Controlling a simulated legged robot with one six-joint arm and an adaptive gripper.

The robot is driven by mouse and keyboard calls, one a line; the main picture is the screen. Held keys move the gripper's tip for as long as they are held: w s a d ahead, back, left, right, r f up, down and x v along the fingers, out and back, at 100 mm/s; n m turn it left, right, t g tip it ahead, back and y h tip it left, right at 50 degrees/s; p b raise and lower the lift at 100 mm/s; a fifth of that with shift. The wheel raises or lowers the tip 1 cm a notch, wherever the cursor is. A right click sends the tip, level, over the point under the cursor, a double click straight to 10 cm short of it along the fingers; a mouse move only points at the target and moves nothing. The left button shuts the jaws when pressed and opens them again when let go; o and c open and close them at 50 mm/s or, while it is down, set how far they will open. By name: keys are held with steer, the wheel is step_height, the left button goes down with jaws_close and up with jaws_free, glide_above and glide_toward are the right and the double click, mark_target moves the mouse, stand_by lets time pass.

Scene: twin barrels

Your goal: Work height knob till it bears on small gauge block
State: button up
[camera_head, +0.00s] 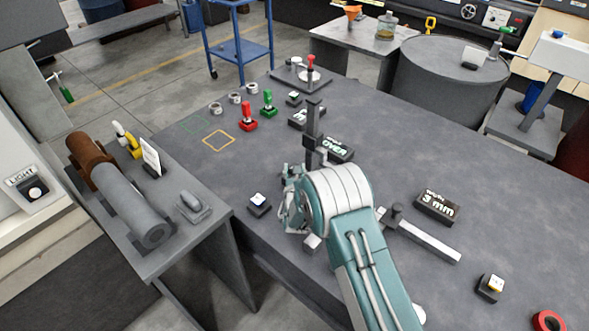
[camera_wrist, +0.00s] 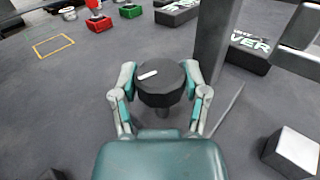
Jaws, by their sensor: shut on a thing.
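A round black knob (camera_wrist: 160,85) with a white mark on top is between the fingers of my gripper (camera_wrist: 160,78) in the wrist view. The fingers close on its sides. In the head view my gripper (camera_head: 291,198) is partly hidden behind my wrist, and I cannot make out the knob there. A dark upright post (camera_wrist: 214,45) with a side bar stands just beyond the knob; the post (camera_head: 312,125) also shows in the head view. A small silver block (camera_wrist: 295,148) lies right of the knob.
A black box reading OVER (camera_head: 340,149) stands behind the post. A 3 mm box (camera_head: 437,207) and a caliper-like bar (camera_head: 425,236) lie to the right. Red (camera_head: 247,118) and green (camera_head: 268,103) pieces stand further back.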

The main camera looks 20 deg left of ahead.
steer(key=shift+a+r+y, duration=0.15)
steer(key=shift+y, duration=0.15)
steer(key=o, duration=1.1)
steer(key=shift+a, duration=0.1)
steer(key=shift+o, duration=0.2)
steer(key=shift+s, duration=0.1)
steer(key=shift+s+d, duration=0.25)
steer(key=shift+d, duration=0.05)
steer(key=v, duration=1.1)
steer(key=shift+s+a, duration=0.1)
